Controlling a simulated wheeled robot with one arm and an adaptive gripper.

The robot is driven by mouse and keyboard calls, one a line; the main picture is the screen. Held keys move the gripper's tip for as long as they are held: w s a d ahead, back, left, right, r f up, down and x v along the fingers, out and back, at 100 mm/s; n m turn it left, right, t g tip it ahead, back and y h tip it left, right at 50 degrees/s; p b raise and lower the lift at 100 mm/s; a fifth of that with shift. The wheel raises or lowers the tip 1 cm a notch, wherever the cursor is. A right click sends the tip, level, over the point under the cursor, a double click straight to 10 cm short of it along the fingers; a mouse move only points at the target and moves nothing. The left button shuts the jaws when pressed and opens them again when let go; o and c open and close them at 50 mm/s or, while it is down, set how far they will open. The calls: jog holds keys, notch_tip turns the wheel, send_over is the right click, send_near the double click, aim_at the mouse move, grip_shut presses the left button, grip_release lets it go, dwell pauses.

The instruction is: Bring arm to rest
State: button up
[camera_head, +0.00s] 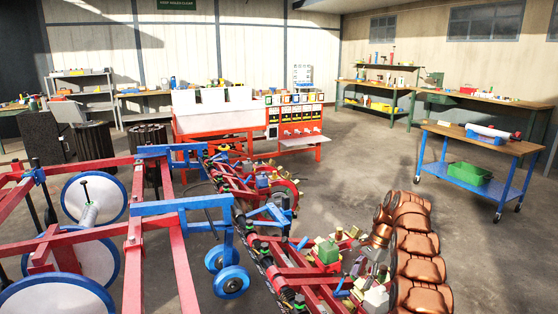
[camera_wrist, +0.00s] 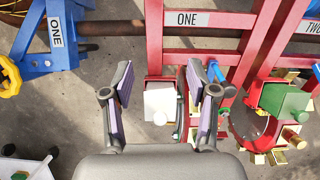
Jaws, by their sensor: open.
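My gripper (camera_wrist: 163,95) shows in the wrist view with its two grey, lilac-padded fingers spread apart. Nothing is held between them. Below the gap is a white block-like part (camera_wrist: 160,103) on the red planter frame; the gripper appears apart from it. The red planter frame (camera_wrist: 208,48) carries a white label reading ONE. In the head view the red and blue planter (camera_head: 130,232) fills the left and lower middle. I cannot make out my gripper clearly in the head view.
A blue bracket (camera_wrist: 62,45) and green block (camera_wrist: 283,100) flank the gripper in the wrist view. A blue cart (camera_head: 465,176) with a green bin (camera_head: 468,174) stands at right. A red workbench (camera_head: 215,122) stands behind. Open floor (camera_head: 345,165) lies between planter and cart.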

jog(key=s+a+r+n+h, duration=0.1)
jog(key=s+a+r+n, duration=0.25)
jog(key=s+r, duration=0.55)
jog(key=s+a+r+n, duration=0.3)
jog(key=s+a+r, duration=0.2)
jog(key=s+r, duration=0.45)
jog(key=s+f+n+g+h, duration=0.1)
jog(key=s+f+n+h, duration=0.15)
jog(key=s, duration=1.55)
jog(key=s+f+n+h, duration=0.1)
jog(key=s+n, duration=0.3)
jog(key=s, duration=1.4)
notch_tip(320, 180, up, 16)
jog(key=w+t+p, duration=0.1)
jog(key=p, duration=1.4)
jog(key=shift+w, duration=0.35)
jog(key=shift+f+y, duration=0.15)
jog(key=shift+y, duration=0.1)
